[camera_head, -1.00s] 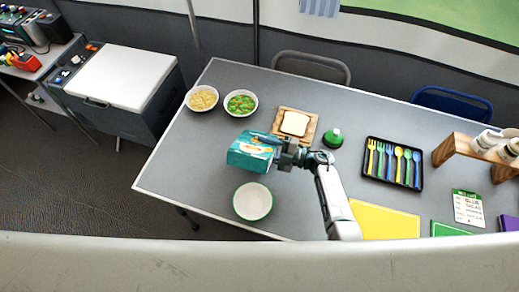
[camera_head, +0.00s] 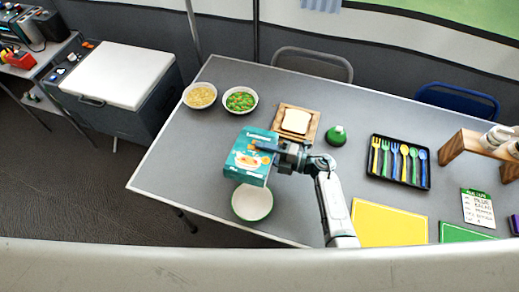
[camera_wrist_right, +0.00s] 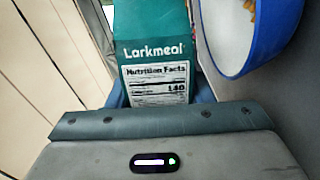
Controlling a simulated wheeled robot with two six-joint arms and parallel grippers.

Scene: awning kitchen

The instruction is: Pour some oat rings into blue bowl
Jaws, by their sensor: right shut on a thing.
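My right gripper (camera_head: 291,158) is shut on a teal Larkmeal cereal box (camera_head: 250,150) and holds it above the table. In the head view the box hangs just beyond a white bowl with a green rim (camera_head: 252,203) and hides its far edge. The part of that bowl in sight is white and bare. In the right wrist view, the box's nutrition side (camera_wrist_right: 158,75) faces the camera. Beside it is a bowl with a blue outside (camera_wrist_right: 230,70) and white inside; a few tan bits show at its upper edge. My left gripper is out of view.
Behind the box stand a bowl of pale yellow food (camera_head: 199,95) and a bowl of green and orange food (camera_head: 240,100). Bread on a wooden board (camera_head: 297,122), a green-topped item (camera_head: 336,136) and a black cutlery tray (camera_head: 400,162) lie to the right.

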